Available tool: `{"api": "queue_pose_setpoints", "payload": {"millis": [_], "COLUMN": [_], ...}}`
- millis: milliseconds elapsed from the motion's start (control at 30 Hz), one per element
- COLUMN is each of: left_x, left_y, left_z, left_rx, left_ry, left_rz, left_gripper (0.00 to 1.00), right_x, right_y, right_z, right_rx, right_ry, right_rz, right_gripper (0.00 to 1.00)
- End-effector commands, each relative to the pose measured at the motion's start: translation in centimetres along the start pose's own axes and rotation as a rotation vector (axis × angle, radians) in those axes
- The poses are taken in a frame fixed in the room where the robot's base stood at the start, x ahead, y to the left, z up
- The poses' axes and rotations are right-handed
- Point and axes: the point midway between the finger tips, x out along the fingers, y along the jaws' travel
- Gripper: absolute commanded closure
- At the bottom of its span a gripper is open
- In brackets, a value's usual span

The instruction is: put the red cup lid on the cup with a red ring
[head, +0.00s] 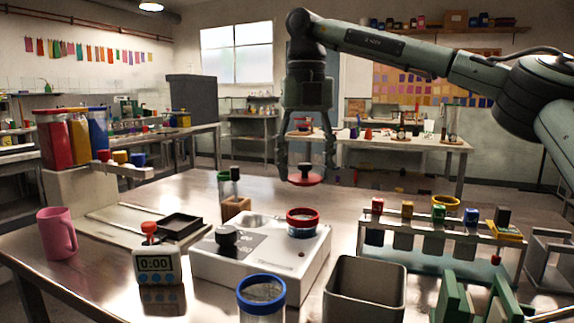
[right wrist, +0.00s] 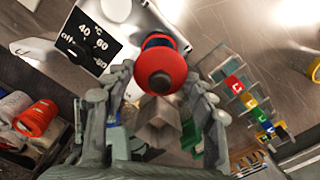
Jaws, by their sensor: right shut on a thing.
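The red cup lid (head: 306,180), a disc with a dark knob, hangs level from my right gripper (head: 305,170), which is shut on its knob. In the right wrist view the lid (right wrist: 163,62) shows between the fingers of the gripper (right wrist: 160,95). The cup with a red ring (head: 302,216) stands in the white heating box (head: 262,262), its lower part hidden. In the head view the lid appears directly above this ring with a clear gap. Whether they line up in depth I cannot tell. My left gripper is not in view.
A cup with a blue ring (head: 262,289) and a grey steel bin (head: 365,290) stand at the front. A rack (head: 440,248) with coloured-topped tubes is at right. A timer (head: 158,266) and a pink mug (head: 57,234) are at left.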

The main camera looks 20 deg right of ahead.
Motion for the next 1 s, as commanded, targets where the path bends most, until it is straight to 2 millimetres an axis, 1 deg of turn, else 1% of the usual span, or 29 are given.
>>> {"api": "queue_pose_setpoints", "payload": {"millis": [133, 267, 633, 700, 1000], "left_x": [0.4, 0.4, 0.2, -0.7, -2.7], "left_y": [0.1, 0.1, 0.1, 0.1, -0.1], "left_z": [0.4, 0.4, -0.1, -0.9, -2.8], "left_rx": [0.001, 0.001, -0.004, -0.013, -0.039], "left_ry": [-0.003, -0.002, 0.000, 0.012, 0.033], "left_rz": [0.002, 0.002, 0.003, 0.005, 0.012], "left_gripper": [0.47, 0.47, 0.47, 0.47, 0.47], "right_x": [0.0, 0.8, 4.2, 4.4, 5.4], "right_y": [-0.4, -0.5, -0.4, -0.4, -0.4], "right_z": [0.1, 0.1, 0.0, 0.1, 0.0], "right_rx": [0.036, 0.039, 0.037, 0.036, 0.035], "right_ry": [0.001, 0.001, 0.001, 0.001, 0.002], "right_rz": [0.001, 0.000, 0.001, 0.001, 0.001], "right_gripper": [0.69, 0.69, 0.69, 0.69, 0.69]}}
